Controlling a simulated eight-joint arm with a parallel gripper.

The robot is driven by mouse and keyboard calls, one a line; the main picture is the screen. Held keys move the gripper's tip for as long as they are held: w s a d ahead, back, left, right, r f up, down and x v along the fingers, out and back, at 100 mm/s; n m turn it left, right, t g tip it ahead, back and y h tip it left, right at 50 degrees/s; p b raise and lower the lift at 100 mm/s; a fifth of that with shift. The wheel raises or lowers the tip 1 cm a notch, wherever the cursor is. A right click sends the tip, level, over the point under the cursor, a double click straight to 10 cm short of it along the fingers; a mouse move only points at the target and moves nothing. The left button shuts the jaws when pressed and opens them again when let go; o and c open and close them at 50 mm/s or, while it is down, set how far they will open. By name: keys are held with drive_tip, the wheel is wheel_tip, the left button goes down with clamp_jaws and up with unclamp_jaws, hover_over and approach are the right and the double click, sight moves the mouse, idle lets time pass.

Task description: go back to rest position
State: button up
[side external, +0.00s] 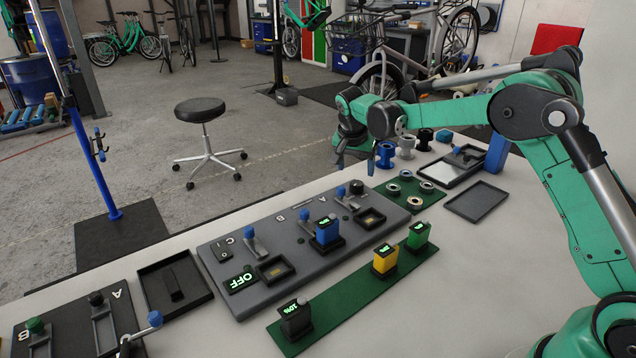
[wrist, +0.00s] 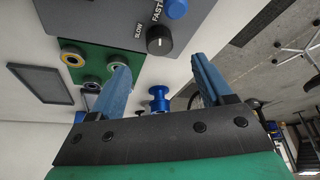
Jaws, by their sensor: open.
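My gripper (side external: 356,160) hangs above the far end of the table in the side view, its two blue fingers apart with nothing between them. In the wrist view my gripper (wrist: 160,85) shows its fingers spread wide. Through the gap, a blue spool-shaped part (wrist: 158,100) stands on the table below, apart from the fingers. In the side view the blue spool (side external: 385,154) stands close to the fingers, beside a grey spool (side external: 407,146) and a black one (side external: 425,138).
A grey control panel (side external: 222,250) with levers and a knob lies mid-table. A green strip (side external: 345,300) with black, yellow and green modules lies in front. A green mat (side external: 434,196) carries several rings. Empty dark trays (side external: 476,202) lie at the right. A stool (side external: 200,110) stands on the floor.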

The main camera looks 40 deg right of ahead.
drive_tip(key=shift+s+a+r, duration=0.15)
drive_tip(key=shift+r, duration=0.2)
drive_tip(key=s+a+r+n+t+y, duration=0.2)
drive_tip(key=s+a+n, duration=0.3)
drive_tip(key=s, duration=0.5)
drive_tip(key=s+a+r+n+t+y, duration=0.2)
drive_tip(key=s+a+n, duration=0.4)
drive_tip(key=s, duration=0.4)
drive_tip(key=shift+s+r+n+t, duration=0.35)
drive_tip(key=shift+r+n+t, duration=0.05)
drive_tip(key=shift+r, duration=0.35)
